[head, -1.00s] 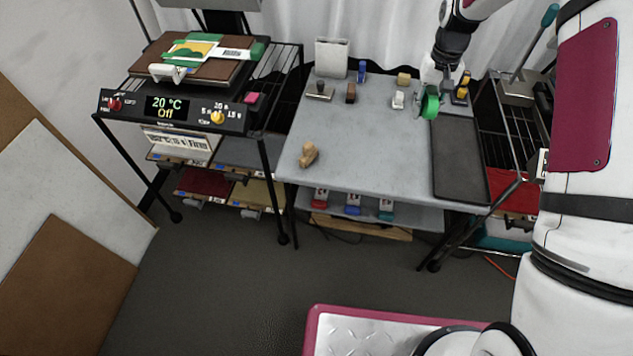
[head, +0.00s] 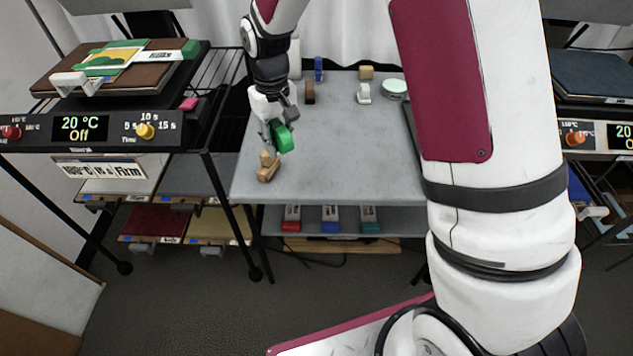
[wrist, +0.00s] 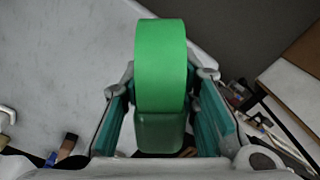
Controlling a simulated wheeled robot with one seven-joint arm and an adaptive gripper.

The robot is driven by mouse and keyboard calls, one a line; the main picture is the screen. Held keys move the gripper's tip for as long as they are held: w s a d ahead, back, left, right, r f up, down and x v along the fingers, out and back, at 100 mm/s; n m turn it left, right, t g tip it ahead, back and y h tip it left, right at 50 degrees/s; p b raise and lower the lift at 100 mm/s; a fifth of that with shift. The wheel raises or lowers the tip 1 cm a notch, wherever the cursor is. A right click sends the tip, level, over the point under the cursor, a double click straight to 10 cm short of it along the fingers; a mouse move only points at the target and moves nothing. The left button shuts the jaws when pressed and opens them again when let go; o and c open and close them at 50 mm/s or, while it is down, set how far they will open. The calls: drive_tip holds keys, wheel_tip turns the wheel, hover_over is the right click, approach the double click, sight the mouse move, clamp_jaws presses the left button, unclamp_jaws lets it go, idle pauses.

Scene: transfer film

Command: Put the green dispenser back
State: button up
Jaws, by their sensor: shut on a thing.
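The green dispenser (head: 284,139) is held by my gripper (head: 277,124) over the left front part of the grey table (head: 345,165). In the wrist view the dispenser (wrist: 160,65) shows as a round green roll with a darker green block below it, between the two teal-padded fingers of my gripper (wrist: 165,100). My gripper is shut on it. In the head view a small tan wooden piece (head: 267,172) stands on the table just below the dispenser. I cannot tell whether they touch.
At the table's back stand a brown-handled brush (head: 309,93), a blue dispenser (head: 319,70), a white dispenser (head: 364,94), a yellowish block (head: 366,72) and a round white-and-green item (head: 395,88). A black heat press (head: 95,128) stands left. The table's middle is clear.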

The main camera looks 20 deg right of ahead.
drive_tip(key=s+a+f+n+b, duration=0.2)
drive_tip(key=a+f+b, duration=0.2)
drive_tip(key=f+b, duration=0.55)
drive_tip(key=b, duration=0.3)
hover_over(325, 182)
wheel_tip(325, 182, down, 2)
drive_tip(key=shift+w+f, duration=0.1)
drive_tip(key=shift+f, duration=1.7)
drive_tip(key=shift+f+b, duration=0.1)
drive_tip(key=shift+b, duration=0.2)
drive_tip(key=o, duration=1)
wheel_tip(325, 182, up, 12)
drive_tip(key=p, duration=0.2)
drive_tip(key=shift+r+p, duration=0.2)
drive_tip(key=shift+p, duration=0.2)
